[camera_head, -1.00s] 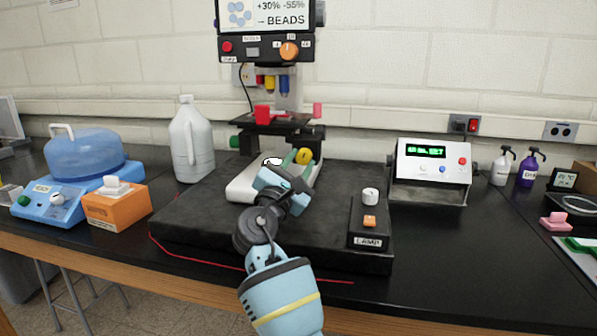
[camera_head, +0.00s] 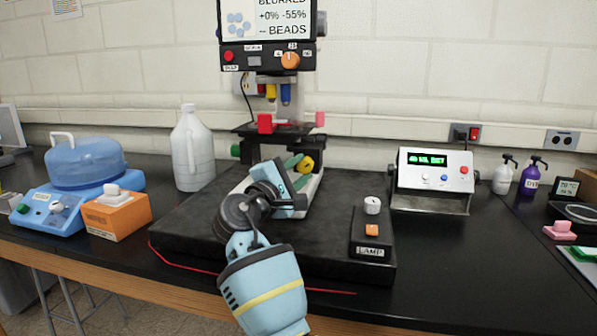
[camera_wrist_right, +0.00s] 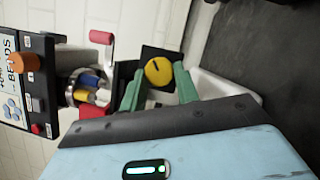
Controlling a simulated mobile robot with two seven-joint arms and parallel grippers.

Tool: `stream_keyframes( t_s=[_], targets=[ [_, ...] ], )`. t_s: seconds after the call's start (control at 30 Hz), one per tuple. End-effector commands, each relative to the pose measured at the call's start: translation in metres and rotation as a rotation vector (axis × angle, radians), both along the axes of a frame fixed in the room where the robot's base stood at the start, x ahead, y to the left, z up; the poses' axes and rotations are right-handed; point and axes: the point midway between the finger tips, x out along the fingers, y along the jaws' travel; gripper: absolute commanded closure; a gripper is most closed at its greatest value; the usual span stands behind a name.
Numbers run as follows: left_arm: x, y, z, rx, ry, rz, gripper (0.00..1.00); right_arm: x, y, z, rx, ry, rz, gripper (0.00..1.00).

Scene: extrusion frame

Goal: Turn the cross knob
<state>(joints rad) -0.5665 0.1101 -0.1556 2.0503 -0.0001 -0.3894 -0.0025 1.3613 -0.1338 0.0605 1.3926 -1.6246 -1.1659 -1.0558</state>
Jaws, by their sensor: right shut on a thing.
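The round yellow knob (camera_head: 306,164) sits low on the front of the microscope, below its stage. I take it as the cross knob, though no label on it can be read. In the right wrist view, the yellow knob (camera_wrist_right: 158,71) has a dark pointer line and sits between my two green fingers. My right gripper (camera_head: 297,163) reaches it from the front, and its fingers (camera_wrist_right: 160,82) are shut on the knob. The blue gripper body and wrist hide part of the microscope's white base. My left gripper is not in view.
The microscope's screen (camera_head: 265,20) reads "+0% -55%" and "BEADS". An orange dial (camera_head: 290,61) is below it. A lamp box (camera_head: 371,231) stands right on the black slab. A white jug (camera_head: 192,150) and a meter box (camera_head: 434,180) flank it.

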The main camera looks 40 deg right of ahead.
Motion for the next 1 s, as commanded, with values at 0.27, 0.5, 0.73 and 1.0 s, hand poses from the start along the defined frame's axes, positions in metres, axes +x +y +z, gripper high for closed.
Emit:
stream_keyframes(
  t_s=[0.27, 0.5, 0.73, 1.0],
  targets=[
    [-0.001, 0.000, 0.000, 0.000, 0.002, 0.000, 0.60, 0.000, 0.000, -0.001, 0.006, -0.003, 0.001, 0.92],
    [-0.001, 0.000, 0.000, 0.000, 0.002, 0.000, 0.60, 0.000, 0.000, -0.001, 0.005, -0.003, 0.001, 0.57],
    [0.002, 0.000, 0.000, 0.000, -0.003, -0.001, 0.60, 0.000, 0.000, 0.000, 0.003, -0.003, 0.001, 0.48],
    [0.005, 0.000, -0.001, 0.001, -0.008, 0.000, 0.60, -0.003, 0.012, -0.003, 0.003, -0.004, 0.004, 0.48]
  ],
)
